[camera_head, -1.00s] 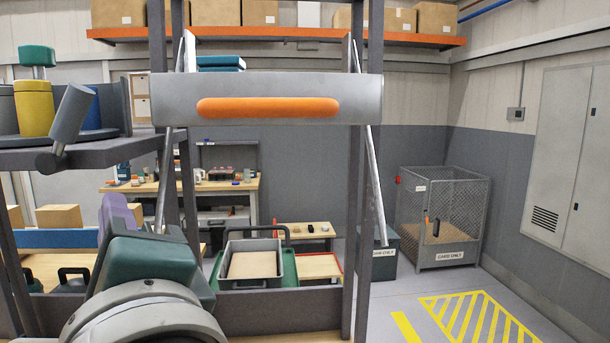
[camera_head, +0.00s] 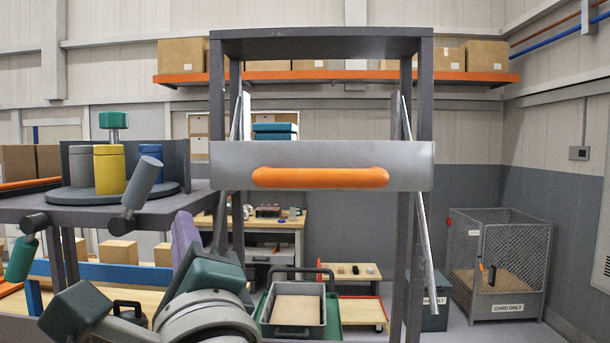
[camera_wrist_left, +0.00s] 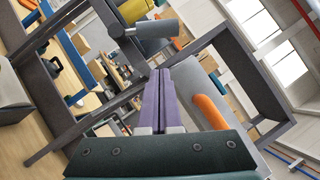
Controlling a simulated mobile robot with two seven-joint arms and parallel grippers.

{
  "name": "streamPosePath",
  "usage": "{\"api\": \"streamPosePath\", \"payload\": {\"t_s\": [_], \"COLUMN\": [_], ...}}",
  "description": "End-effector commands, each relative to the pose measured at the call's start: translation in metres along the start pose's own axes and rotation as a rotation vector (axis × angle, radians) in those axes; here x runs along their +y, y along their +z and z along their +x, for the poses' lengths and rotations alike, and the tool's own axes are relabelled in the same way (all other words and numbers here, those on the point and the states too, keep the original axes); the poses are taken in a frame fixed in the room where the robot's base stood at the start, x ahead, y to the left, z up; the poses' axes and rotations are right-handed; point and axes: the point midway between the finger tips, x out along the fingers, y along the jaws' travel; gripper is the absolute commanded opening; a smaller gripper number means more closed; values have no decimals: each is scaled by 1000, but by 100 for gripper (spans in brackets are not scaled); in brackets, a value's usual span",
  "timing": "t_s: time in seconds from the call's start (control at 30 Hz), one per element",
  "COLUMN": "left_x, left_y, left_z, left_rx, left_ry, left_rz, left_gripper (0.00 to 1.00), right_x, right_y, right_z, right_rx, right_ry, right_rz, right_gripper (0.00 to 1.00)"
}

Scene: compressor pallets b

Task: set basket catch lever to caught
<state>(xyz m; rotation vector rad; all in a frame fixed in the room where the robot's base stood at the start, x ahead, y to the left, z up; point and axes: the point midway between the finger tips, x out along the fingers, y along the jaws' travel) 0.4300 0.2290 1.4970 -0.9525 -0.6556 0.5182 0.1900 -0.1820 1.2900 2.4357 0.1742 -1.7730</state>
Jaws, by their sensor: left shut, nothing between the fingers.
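A grey lever (camera_head: 140,185), a short thick cylinder, tilts up to the right from a dark pivot at the shelf edge, left of the pull-down basket (camera_head: 225,172). It also shows in the left wrist view (camera_wrist_left: 157,28). A second lever with a green grip (camera_head: 20,260) hangs down farther left. No label shows which is the catch lever. The basket has a grey front with an orange handle (camera_head: 320,178) and hangs in a dark frame. My left gripper (camera_head: 184,228), with purple fingers, is shut and empty, below and right of the grey lever, apart from it. My right gripper is not in view.
The dark shelf (camera_head: 60,207) carries a turntable with grey, yellow and blue canisters. Dark posts (camera_head: 425,110) and slanted metal struts flank the basket. A grey tray (camera_head: 297,310) stands below. A mesh cage (camera_head: 510,260) is at the far right.

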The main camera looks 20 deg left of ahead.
Motion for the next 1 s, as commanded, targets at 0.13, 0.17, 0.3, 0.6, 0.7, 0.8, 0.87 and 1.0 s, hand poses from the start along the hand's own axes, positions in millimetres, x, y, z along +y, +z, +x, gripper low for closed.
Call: {"api": "streamPosePath", "payload": {"t_s": [0.13, 0.17, 0.3, 0.6, 0.7, 0.8, 0.87, 1.0], "left_x": [-7, -7, -5, 0, 1, 1, 1, 0], "left_y": [7, 11, 22, 28, 28, 28, 28, 25], "left_z": [31, 34, 45, 51, 51, 51, 51, 54], "left_rx": [-1, 0, 0, 1, 1, 1, 1, -1], "left_ry": [-2, -2, -2, 0, 0, 0, 0, 8], "left_rz": [4, 5, 3, 0, 0, 0, -1, -17], "left_gripper": [0, 0, 0, 0, 0, 0, 0, 0], "right_x": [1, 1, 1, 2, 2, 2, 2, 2], "right_y": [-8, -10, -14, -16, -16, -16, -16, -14], "right_z": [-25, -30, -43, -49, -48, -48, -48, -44], "right_rx": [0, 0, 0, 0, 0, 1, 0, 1], "right_ry": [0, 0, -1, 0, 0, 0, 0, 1], "right_rz": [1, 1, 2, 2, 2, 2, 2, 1], "right_gripper": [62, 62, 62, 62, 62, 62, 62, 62]}}
